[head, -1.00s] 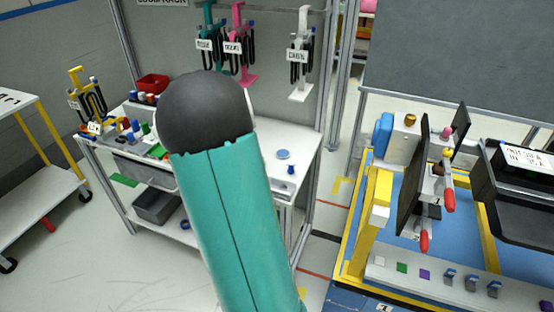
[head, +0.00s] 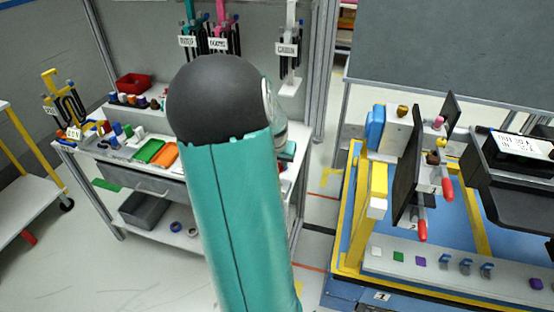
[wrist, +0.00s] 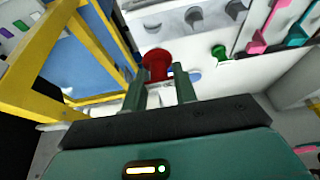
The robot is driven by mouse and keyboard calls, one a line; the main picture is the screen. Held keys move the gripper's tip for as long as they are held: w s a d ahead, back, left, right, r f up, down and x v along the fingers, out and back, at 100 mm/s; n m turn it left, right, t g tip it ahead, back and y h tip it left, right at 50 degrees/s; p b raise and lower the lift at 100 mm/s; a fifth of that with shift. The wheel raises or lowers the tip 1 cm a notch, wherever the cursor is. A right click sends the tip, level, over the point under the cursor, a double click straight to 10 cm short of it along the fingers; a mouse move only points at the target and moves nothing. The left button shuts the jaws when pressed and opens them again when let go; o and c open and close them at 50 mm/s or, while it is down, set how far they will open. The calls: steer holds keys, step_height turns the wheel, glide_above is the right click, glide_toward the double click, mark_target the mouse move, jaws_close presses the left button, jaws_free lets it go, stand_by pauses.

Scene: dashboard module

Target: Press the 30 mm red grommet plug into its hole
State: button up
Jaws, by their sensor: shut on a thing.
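In the wrist view, my gripper (wrist: 162,92) is shut on the red grommet plug (wrist: 156,62). The plug has a broad round red head and stands out beyond the two dark green fingertips. In the head view my own teal arm and its dark joint fill the middle, and they hide the gripper and the plug. I cannot make out the plug's hole in either view.
A yellow frame (wrist: 52,62) stands close at the left in the wrist view. The fixture's yellow post (head: 374,190) and dark upright plate (head: 405,180) are right of my arm. The bench (head: 95,153) with trays and parts is at left.

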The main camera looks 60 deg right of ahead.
steer(key=shift+f, duration=2.7)
steer(key=shift+f, duration=0.95)
steer(key=shift+r, duration=0.2)
steer(key=shift+r, duration=0.5)
steer(key=shift+f, duration=0.65)
stand_by(0.7)
steer(key=o, duration=1.1)
